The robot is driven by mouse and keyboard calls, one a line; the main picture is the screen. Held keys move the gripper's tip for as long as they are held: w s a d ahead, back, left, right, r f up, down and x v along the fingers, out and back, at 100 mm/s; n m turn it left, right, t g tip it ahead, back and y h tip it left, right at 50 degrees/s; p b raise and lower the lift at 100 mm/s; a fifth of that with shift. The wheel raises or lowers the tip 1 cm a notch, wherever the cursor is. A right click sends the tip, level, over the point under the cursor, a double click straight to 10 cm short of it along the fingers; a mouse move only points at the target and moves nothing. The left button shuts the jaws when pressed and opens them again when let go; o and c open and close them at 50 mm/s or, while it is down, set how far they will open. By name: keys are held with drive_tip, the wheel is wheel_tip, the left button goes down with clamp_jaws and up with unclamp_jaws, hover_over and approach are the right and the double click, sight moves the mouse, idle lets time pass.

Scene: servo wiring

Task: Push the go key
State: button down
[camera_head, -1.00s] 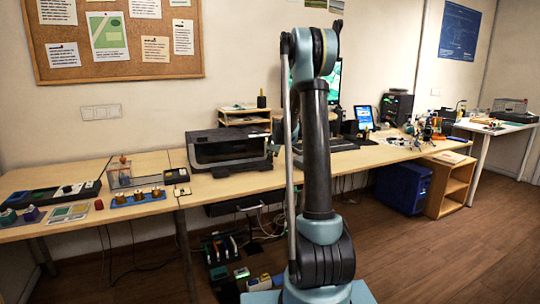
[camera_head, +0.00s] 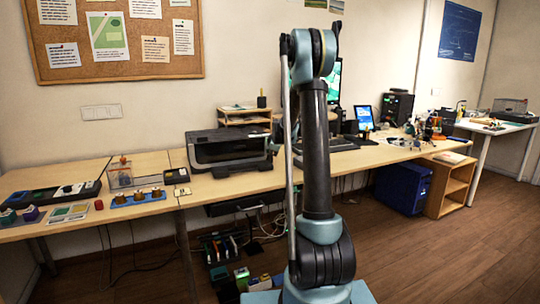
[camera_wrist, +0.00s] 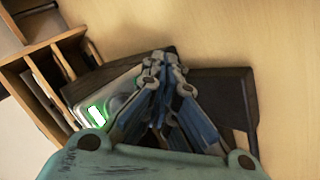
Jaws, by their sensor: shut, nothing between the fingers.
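My gripper (camera_wrist: 158,62) shows in the wrist view with its fingertips together and nothing between them. It is above a dark device (camera_wrist: 225,85) with a grey panel (camera_wrist: 118,88). A lit green and white patch (camera_wrist: 97,116) on the panel lies left of the fingers. The fingers cover part of the panel, and I cannot make out a go key or tell whether the fingertips touch anything. In the head view my arm hides my gripper. A dark printer-like machine (camera_head: 228,149) stands on the bench left of my arm there.
A wooden organiser (camera_wrist: 45,80) with compartments stands left of the device in the wrist view. Bare wood (camera_wrist: 215,30) lies beyond the fingertips. In the head view the long bench (camera_head: 235,184) also carries a blue tray (camera_head: 137,200) and a lit tablet (camera_head: 364,117).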

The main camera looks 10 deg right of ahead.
idle(0.3)
drive_tip(key=shift+s+d, duration=0.15)
drive_tip(key=shift+s, duration=0.6)
drive_tip(key=shift+s, duration=0.1)
drive_tip(key=shift+s+d, duration=0.2)
drive_tip(key=shift+s, duration=0.5)
drive_tip(key=shift+s+d, duration=0.25)
drive_tip(key=shift+s, duration=0.45)
drive_tip(key=shift+s+d, duration=0.2)
drive_tip(key=shift+s, duration=0.7)
